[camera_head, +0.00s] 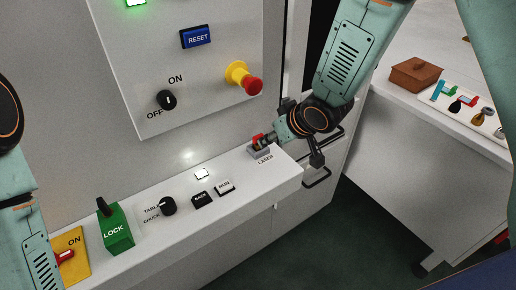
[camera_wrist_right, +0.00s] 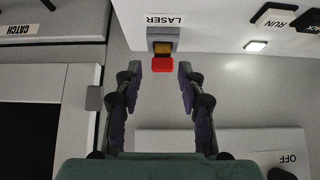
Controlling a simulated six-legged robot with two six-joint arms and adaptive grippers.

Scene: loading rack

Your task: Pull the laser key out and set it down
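The laser key has a red head (camera_wrist_right: 163,65) and sits in a grey lock block (camera_wrist_right: 163,36) with an amber face, beside the LASER label. In the head view the red key (camera_head: 257,139) stands in the block on the right part of the sloped console. My right gripper (camera_wrist_right: 159,75) is open, with one finger on each side of the red head and a gap on both sides. In the head view its fingers (camera_head: 267,142) are close by the key and partly hide it. My left arm shows at the left edge, but its gripper is out of view.
The console (camera_head: 235,213) carries a green LOCK handle (camera_head: 116,230), a black knob (camera_head: 168,206) and push buttons. A red emergency button (camera_head: 249,83) is on the panel above. At the right, a white counter (camera_head: 440,118) holds a brown box (camera_head: 415,75) and a tray of several keys.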

